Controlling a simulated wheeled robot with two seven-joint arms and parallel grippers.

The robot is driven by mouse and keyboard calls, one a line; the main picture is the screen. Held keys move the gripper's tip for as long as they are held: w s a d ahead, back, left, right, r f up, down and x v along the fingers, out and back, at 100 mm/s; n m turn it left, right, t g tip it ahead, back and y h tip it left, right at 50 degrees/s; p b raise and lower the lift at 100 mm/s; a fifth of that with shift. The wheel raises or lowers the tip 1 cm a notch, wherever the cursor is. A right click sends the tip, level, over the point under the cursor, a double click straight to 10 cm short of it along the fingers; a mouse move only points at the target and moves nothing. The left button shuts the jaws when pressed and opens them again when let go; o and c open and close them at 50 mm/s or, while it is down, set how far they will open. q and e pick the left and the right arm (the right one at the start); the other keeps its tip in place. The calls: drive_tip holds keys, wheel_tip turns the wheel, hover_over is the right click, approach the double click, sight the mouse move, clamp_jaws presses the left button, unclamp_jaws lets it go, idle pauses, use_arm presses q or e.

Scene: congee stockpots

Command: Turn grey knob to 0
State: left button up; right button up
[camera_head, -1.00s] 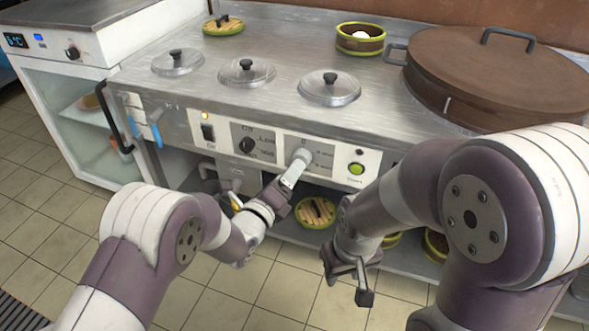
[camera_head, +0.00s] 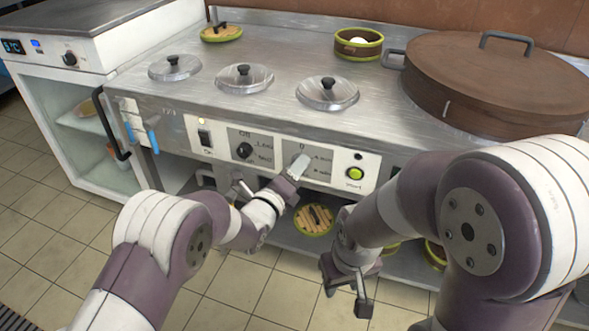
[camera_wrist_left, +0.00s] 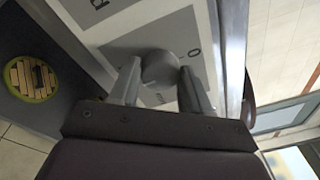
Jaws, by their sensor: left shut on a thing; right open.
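The grey knob (camera_wrist_left: 158,68) sits on the control panel and shows between my left gripper's fingers in the left wrist view. My left gripper (camera_head: 297,168) is shut on it in the head view, where the gripper covers most of the knob. A "0" mark is on the grey plate (camera_wrist_left: 198,40) beside the knob. The pointer's exact direction is hard to tell.
A black knob (camera_head: 244,150) and a switch (camera_head: 204,138) are left of the grey knob. A green button (camera_head: 355,174) is to its right. Several lidded pots (camera_head: 327,91) are set in the counter above. A round wooden-topped thing (camera_head: 314,219) lies on the lower shelf.

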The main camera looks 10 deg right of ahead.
use_arm(q)
drive_tip(key=shift+f+n, duration=0.1)
drive_tip(key=shift+n, duration=0.2)
drive_tip(key=shift+s+d+f+m+t+y+p, duration=0.15)
drive_tip(key=shift+m+t+y, duration=0.35)
drive_tip(key=shift+m, duration=5.2)
drive_tip(key=shift+s+d+r+m+t+y+p, duration=0.1)
drive_tip(key=shift+m+t+y, duration=0.4)
drive_tip(key=shift+m, duration=5.2)
drive_tip(key=shift+s+d+f+m+t+y+p, duration=0.15)
drive_tip(key=shift+m+y, duration=0.65)
drive_tip(key=shift+m, duration=4.9)
drive_tip(key=shift+w+r, duration=0.1)
drive_tip(key=o, duration=1.1)
drive_tip(key=shift+c, duration=0.2)
